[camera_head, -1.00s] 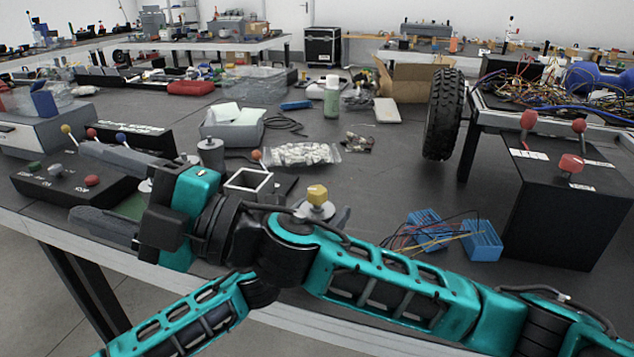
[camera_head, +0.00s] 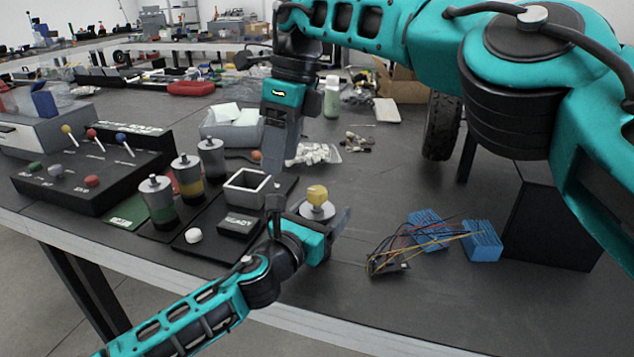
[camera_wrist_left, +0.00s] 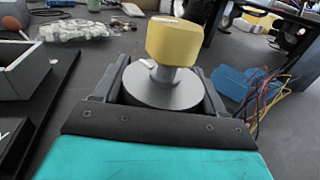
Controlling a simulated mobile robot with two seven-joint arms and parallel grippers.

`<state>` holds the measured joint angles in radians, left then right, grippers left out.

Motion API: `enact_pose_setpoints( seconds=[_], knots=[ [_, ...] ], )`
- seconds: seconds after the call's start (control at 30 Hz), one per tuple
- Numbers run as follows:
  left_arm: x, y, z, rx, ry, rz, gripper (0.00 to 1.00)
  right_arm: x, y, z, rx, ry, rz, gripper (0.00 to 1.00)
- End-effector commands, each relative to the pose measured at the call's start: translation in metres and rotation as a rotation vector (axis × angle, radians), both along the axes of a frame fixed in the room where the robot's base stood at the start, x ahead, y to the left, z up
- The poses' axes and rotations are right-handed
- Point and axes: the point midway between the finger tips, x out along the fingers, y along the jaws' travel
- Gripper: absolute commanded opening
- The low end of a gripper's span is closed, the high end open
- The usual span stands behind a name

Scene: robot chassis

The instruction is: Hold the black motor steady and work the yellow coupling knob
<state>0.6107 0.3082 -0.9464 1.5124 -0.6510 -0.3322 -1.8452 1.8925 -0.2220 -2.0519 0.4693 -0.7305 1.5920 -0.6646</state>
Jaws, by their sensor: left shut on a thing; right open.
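The yellow coupling knob (camera_head: 317,194) sits upright on a round grey metal top, right of centre on the table. My left gripper (camera_head: 310,213) is shut around the piece beneath the knob. In the left wrist view the yellow knob (camera_wrist_left: 174,44) rises from a grey disc (camera_wrist_left: 163,92) between the two dark fingers. The body below the disc is hidden by the gripper, so I cannot see a black motor housing. My right gripper (camera_head: 282,155) is open and empty, fingers pointing down, above and to the left of the knob.
A lever panel (camera_head: 92,165) is at far left. Blue blocks with wires (camera_head: 482,240) lie to the right. A bag of white pieces (camera_head: 318,154) lies behind.

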Motion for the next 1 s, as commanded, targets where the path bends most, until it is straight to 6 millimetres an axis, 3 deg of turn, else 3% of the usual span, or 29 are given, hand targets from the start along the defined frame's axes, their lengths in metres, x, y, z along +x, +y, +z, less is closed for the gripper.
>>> enact_pose_setpoints(
  seconds=[0.03,0.13,0.33,0.53,0.8,1.0],
  knots=[
    [-0.001,-0.001,-0.001,-0.002,0.002,-0.002,0.00,0.008,-0.017,0.016,-0.064,-0.038,-0.019,0.63],
    [-0.001,-0.001,-0.001,-0.003,0.003,-0.002,0.00,0.015,-0.040,0.035,-0.148,-0.079,-0.049,0.63],
    [-0.001,-0.001,-0.001,-0.003,0.003,-0.002,0.00,0.019,-0.054,0.040,-0.198,-0.099,-0.069,0.63],
    [-0.001,-0.001,0.000,-0.003,0.003,-0.002,0.00,0.018,-0.055,0.014,-0.196,-0.095,-0.068,0.63],
    [-0.001,-0.001,0.000,-0.003,0.002,-0.002,0.00,0.018,-0.054,-0.043,-0.195,-0.094,-0.070,0.63],
    [-0.001,-0.001,0.000,-0.003,0.002,-0.002,0.00,0.019,-0.053,-0.067,-0.193,-0.095,-0.069,0.63]
  ],
)
